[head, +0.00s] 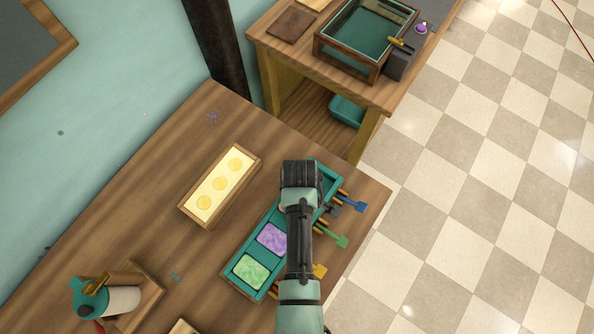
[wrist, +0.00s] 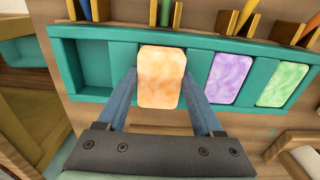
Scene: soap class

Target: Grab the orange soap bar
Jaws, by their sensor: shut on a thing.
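The orange soap bar (wrist: 161,78) is in the middle of the wrist view, with marbled orange and cream colouring. My gripper (wrist: 163,90) has one blue finger on each side of it and is shut on it. The bar appears in front of the teal tray (wrist: 85,99); I cannot tell whether it is clear of its compartment. The tray also shows in the head view (head: 233,270). There my arm hides the orange bar and the fingertips. The purple soap bar (wrist: 230,78) and the green soap bar (wrist: 283,84) lie in compartments to the right. The far left compartment is empty.
Coloured paddles (head: 350,202) stick out along the tray's right side. A glass tank (head: 365,38) stands on another table at the back.

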